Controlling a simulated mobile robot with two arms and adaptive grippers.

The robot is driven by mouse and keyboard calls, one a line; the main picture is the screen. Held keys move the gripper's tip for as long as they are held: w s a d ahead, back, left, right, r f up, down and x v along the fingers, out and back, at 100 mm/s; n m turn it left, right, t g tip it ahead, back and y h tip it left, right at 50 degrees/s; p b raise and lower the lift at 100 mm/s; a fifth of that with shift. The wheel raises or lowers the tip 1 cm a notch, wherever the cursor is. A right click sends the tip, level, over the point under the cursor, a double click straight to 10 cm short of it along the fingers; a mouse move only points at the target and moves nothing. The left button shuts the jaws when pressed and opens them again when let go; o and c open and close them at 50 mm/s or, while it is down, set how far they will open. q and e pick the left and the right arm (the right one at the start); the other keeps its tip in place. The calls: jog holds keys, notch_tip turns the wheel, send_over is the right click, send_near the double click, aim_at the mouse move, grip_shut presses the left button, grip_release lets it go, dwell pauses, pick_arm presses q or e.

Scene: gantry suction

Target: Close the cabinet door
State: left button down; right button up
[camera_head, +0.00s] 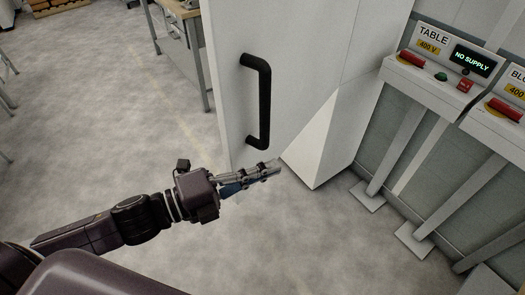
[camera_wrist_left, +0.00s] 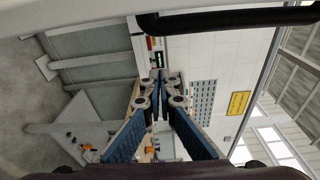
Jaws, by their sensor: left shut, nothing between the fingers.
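The white cabinet door (camera_head: 300,50) stands upright at the top centre of the head view, with a black vertical handle (camera_head: 264,100) on it. It seems to stand at an angle to the cabinet body (camera_head: 345,150); how wide the gap is, I cannot tell. My left gripper (camera_head: 277,168) is shut and empty, its fingertips just below the handle's lower end and in front of the door's bottom part. In the left wrist view the closed fingertips (camera_wrist_left: 160,78) meet in the middle, and the dark handle (camera_wrist_left: 225,19) crosses the top, apart from them. My right gripper is not in view.
Control boxes, one a table supply box (camera_head: 440,65) with a red switch, stand on posts at the right. A workbench (camera_head: 180,20) stands behind the door at the left. The grey floor (camera_head: 110,120) at left is clear.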

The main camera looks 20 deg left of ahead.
pick_arm(q)
jog(key=w+a+p, duration=0.2)
jog(key=w, duration=0.1)
jog(key=shift+w+r, duration=0.1)
jog(key=shift+w, duration=0.05)
dwell(0.3)
